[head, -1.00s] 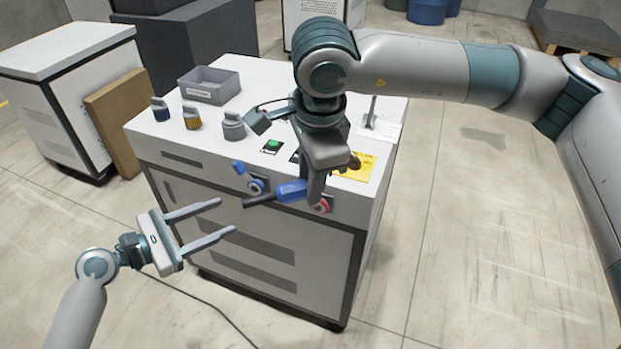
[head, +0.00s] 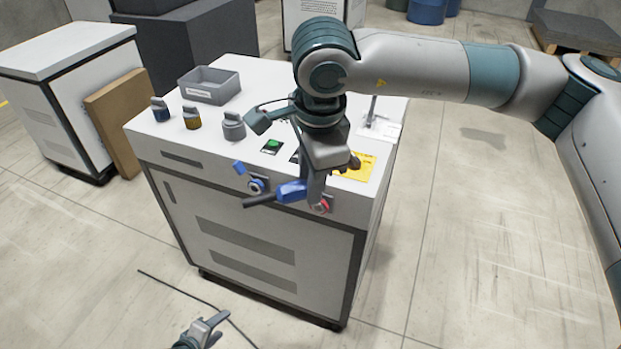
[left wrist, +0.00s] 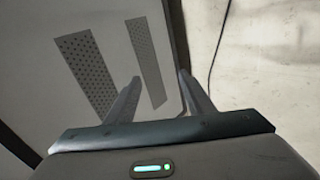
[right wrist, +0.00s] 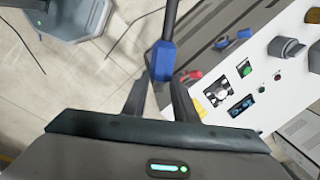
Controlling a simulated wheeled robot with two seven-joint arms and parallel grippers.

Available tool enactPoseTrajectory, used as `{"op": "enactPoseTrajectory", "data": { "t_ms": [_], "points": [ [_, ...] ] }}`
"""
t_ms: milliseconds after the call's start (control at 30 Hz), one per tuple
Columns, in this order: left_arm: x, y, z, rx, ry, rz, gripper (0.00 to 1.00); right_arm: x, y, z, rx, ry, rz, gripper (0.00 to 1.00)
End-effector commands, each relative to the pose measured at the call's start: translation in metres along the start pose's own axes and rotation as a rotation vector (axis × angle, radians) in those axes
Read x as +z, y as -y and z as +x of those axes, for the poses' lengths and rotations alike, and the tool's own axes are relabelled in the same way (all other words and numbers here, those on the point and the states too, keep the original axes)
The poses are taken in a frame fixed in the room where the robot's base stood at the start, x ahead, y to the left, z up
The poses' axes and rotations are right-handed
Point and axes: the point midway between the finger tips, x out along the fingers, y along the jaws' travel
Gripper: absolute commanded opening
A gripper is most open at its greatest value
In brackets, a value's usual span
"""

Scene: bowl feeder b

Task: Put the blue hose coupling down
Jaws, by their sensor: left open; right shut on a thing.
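The blue hose coupling (head: 291,191) with its dark hose end (head: 259,201) is in my right gripper (head: 313,190), in front of the cabinet's top front edge. In the right wrist view the coupling (right wrist: 162,62) sits between the fingertips (right wrist: 158,88), with the dark hose running up from it. It is held in the air, and the hose end points left in the head view. My left gripper (head: 212,325) is low at the bottom edge of the head view, away from the coupling. The left wrist view shows its fingers (left wrist: 157,95) apart and empty, facing the cabinet front.
The white cabinet (head: 262,235) has a blue fitting (head: 256,185) and a red fitting (head: 321,205) on its front edge. On top stand a grey bin (head: 228,90), several capped pieces (head: 233,127), a green button (head: 272,146) and a yellow plate (head: 359,168). Floor is free at right.

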Motion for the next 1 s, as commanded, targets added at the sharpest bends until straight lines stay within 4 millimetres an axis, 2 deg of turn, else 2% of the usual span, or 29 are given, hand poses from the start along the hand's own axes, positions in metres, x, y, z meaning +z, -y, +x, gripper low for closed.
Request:
{"op": "enactPoseTrajectory", "data": {
  "t_ms": [33, 300, 500, 600, 800, 1000],
  "points": [
    [0.011, 0.024, 0.004, -0.035, -0.005, 0.071, 0.48, 0.0, 0.0, 0.0, 0.0, 0.0, 0.0, 0.01],
    [0.068, 0.132, 0.009, -0.189, 0.015, 0.528, 0.48, 0.0, 0.0, 0.0, -0.001, 0.0, 0.0, 0.01],
    [0.122, 0.203, 0.0, -0.265, 0.094, 0.885, 0.48, 0.0, 0.0, 0.0, 0.0, 0.0, 0.0, 0.01],
    [0.148, 0.231, -0.007, -0.283, 0.144, 1.049, 0.48, 0.0, 0.0, 0.0, 0.0, 0.0, 0.0, 0.01],
    [0.186, 0.267, -0.019, -0.288, 0.224, 1.277, 0.48, 0.0, 0.0, 0.0, -0.001, 0.0, 0.0, 0.01],
    [0.199, 0.279, -0.024, -0.285, 0.255, 1.36, 0.48, 0.0, 0.0, 0.0, -0.001, 0.0, 0.0, 0.01]
  ]
}}
